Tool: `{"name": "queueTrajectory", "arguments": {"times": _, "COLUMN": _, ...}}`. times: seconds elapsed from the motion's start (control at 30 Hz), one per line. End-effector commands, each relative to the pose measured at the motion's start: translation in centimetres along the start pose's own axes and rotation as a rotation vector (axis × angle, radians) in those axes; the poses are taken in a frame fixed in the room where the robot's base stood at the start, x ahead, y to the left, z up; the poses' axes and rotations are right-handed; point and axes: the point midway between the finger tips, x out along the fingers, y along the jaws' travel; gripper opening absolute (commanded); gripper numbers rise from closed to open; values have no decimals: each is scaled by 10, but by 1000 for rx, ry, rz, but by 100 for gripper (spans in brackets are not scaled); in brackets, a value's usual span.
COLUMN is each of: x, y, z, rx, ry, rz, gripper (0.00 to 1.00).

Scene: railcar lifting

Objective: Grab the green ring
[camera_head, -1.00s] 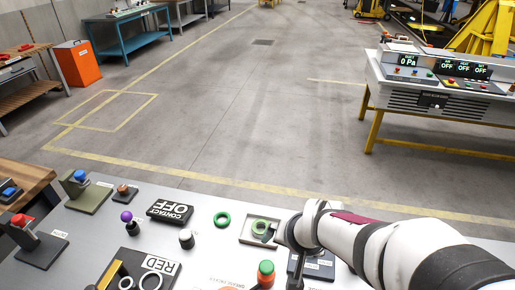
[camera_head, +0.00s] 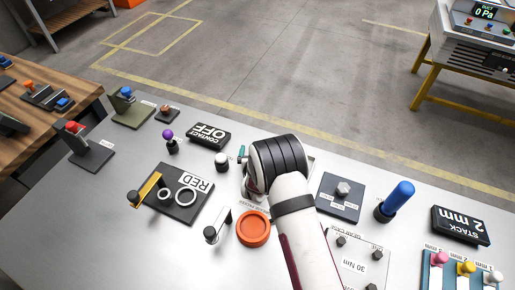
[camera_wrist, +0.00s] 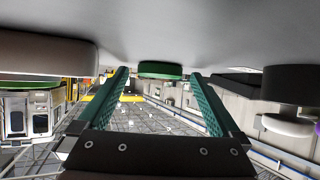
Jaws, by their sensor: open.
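A green ring (camera_wrist: 160,70) lies on the grey table top (camera_wrist: 170,30), which fills the upper part of the upside-down wrist view. My gripper (camera_wrist: 159,75) is open, with its two teal fingers on either side of the ring and small gaps between. I cannot tell whether the fingertips reach fully around it. Another green piece (camera_wrist: 30,84) shows at the left edge of the wrist view, at a brownish tray-like block (camera_wrist: 40,53). In the head view my arm hides the rings; only a teal finger shows.
A white knob on a black base (camera_head: 222,161) stands close beside my gripper. A black CONTACT OFF block (camera_head: 208,134), a RED plate with pale rings (camera_head: 197,211), an orange round piece (camera_head: 254,228) and a blue cylinder (camera_head: 397,199) are also on the table.

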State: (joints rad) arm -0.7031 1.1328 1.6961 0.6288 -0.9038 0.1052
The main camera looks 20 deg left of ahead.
Motion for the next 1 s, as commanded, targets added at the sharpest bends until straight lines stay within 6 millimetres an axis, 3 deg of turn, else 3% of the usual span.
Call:
{"name": "queueTrajectory", "arguments": {"times": 0.07, "x": 0, "y": 0, "z": 0, "rx": 0, "ry": 0, "rz": 0, "gripper": 94}}
{"name": "queueTrajectory", "arguments": {"times": 0.53, "x": 0, "y": 0, "z": 0, "rx": 0, "ry": 0, "rz": 0, "gripper": 11}}
{"name": "queueTrajectory", "arguments": {"times": 0.8, "x": -2, "y": 0, "z": -3, "rx": 0, "ry": 1, "rz": 0, "gripper": 11}}
{"name": "queueTrajectory", "arguments": {"times": 1.0, "x": -13, "y": 0, "z": -25, "rx": 1, "ry": 4, "rz": 1, "gripper": 11}}
